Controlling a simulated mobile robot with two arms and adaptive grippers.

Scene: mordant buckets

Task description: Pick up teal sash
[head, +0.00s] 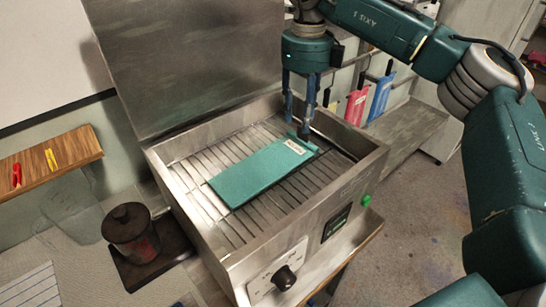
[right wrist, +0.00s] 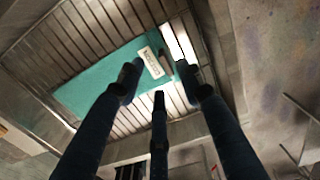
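The teal sash (head: 255,174) lies flat as a folded rectangle on the wire rack in a steel basin, with a pale label near its far right end. My right gripper (head: 297,126) points down over that labelled end. In the right wrist view the sash (right wrist: 95,82) shows beyond the fingers of the right gripper (right wrist: 160,84), which are spread apart with nothing clearly between them. A small dark piece at the sash's end sits near the fingertips. I cannot tell whether a finger touches it. My left gripper is not in view.
The steel basin (head: 236,267) has raised walls around the rack and an upright lid (head: 170,55) behind. Red and blue tags (head: 381,96) hang at the back right. A dark lidded pot (head: 131,232) stands left of the basin, below a wooden shelf (head: 82,148).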

